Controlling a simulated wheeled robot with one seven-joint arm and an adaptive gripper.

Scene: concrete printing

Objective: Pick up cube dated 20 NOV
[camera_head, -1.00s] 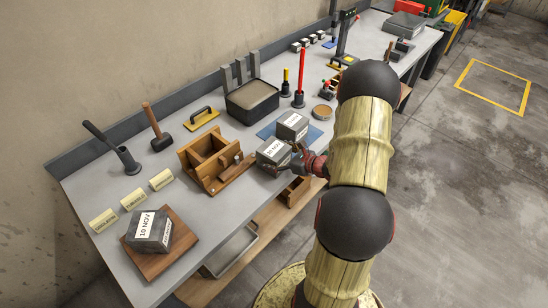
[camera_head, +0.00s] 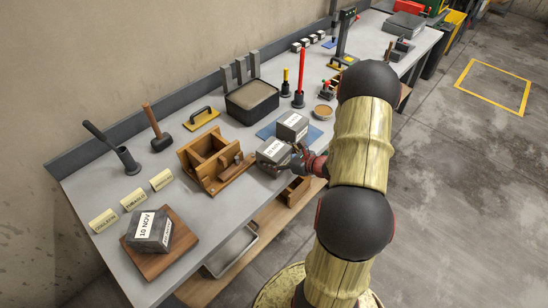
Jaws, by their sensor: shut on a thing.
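A grey concrete cube (camera_head: 270,158) with a white date label is at the front edge of the bench, right of the wooden mould. Its label ends in "0 NOV"; the first digit is too small to read surely. My gripper (camera_head: 291,162) is shut on this cube from the right; the far finger is partly hidden. A second grey labelled cube (camera_head: 292,125) sits just behind it on a blue mat (camera_head: 316,134); its date is unreadable. A third cube (camera_head: 148,231), labelled "10 NOV", rests on a wooden board (camera_head: 180,246) at the front left.
A wooden mould (camera_head: 213,160) stands left of the held cube.

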